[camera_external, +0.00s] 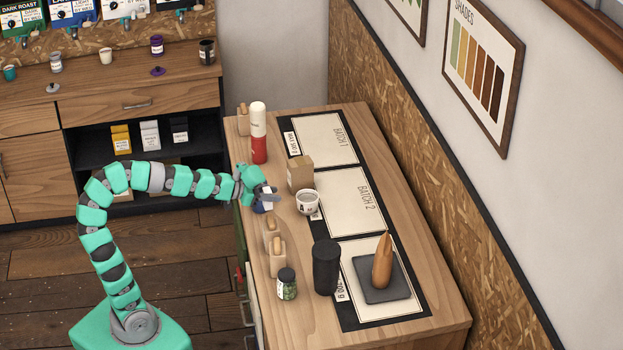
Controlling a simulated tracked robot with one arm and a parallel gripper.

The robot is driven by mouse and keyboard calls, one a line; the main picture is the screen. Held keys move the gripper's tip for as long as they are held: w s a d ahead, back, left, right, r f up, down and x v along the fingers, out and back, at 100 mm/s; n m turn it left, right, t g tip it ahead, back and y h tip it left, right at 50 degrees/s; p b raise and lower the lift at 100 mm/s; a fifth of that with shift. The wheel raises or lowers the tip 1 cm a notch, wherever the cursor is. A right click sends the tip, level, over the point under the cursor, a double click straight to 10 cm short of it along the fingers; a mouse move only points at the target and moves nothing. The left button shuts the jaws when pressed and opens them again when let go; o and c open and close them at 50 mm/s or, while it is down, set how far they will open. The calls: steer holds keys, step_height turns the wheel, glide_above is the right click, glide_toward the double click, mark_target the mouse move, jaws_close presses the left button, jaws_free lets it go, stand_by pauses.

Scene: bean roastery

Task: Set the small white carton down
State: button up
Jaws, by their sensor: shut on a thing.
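My gripper (266,194) is above the left side of the wooden counter (320,325), coming in from the left. It is shut on a small white carton (267,206), of which only a little shows below the fingers. The fingers hide the rest of it. I cannot tell whether the carton touches the counter top.
A tan box (301,174) and a pale cup (308,203) stand close to the right of my gripper. A red and white cylinder (259,145) stands behind it. Wooden holders (277,260), a green jar (287,284) and a black canister (326,267) stand in front.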

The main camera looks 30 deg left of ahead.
steer(key=s+d+m+g+h+p, duration=0.4)
steer(key=s+d+m+g+p, duration=0.15)
steer(key=s+d, duration=2)
step_height(320, 180, down, 10)
steer(key=w+d+b, duration=0.1)
steer(key=d, duration=0.1)
steer(key=w+d+b, duration=0.1)
steer(key=w+d, duration=0.1)
steer(key=d, duration=0.2)
steer(key=w+d+f, duration=0.1)
steer(key=w+d, duration=0.2)
steer(key=d, duration=0.2)
steer(key=w+d+b, duration=0.1)
steer(key=w+d, duration=0.1)
steer(key=d, duration=0.3)
steer(key=shift+w+f+b, duration=0.2)
steer(key=shift+f+b, duration=0.05)
steer(key=shift+b, duration=0.05)
step_height(320, 180, down, 4)
steer(key=shift+w+r+b, duration=0.1)
steer(key=shift+r+b, duration=0.1)
steer(key=shift+b, duration=0.4)
steer(key=shift+r, duration=0.1)
steer(key=o, duration=0.9)
steer(key=shift+o, duration=0.2)
